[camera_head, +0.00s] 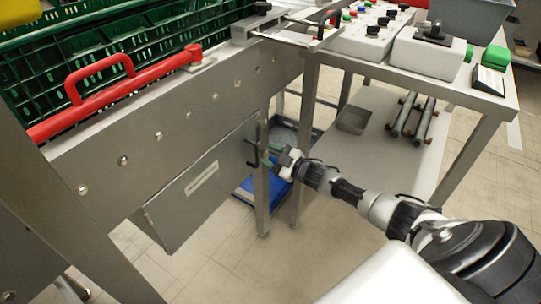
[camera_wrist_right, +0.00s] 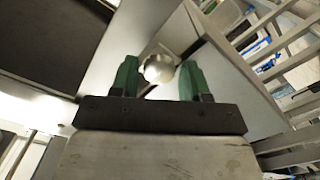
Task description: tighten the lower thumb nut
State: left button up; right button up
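A round, silvery knob (camera_wrist_right: 158,68), which looks like the thumb nut, shows in the right wrist view in front of a pale metal leg. My right gripper (camera_wrist_right: 158,82) is open, with one green finger on each side of the knob and a narrow gap visible on both sides. In the head view my right gripper (camera_head: 272,160) reaches in from the right to the conveyor leg, below the side plate. The nut is too small or hidden to make out there, and which nut it is cannot be told. My left gripper is not in view.
The conveyor side plate (camera_head: 180,130) carries a red handle bar (camera_head: 110,90) beside a green crate (camera_head: 150,45). A hinged-looking panel (camera_head: 200,190) hangs below it. A workbench (camera_head: 460,95) with a control box (camera_head: 365,35) stands right. A blue item (camera_head: 250,192) lies beneath.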

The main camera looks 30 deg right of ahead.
jog(key=shift+o, duration=1.1)
jog(key=shift+s, duration=0.15)
jog(key=shift+p+v, duration=0.45)
jog(key=shift+v, duration=0.7)
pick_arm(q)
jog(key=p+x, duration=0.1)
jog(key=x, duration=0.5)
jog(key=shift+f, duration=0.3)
pick_arm(e)
jog(key=v, duration=0.8)
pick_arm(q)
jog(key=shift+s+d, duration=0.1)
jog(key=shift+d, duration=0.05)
pick_arm(e)
jog(key=shift+s+f, duration=0.1)
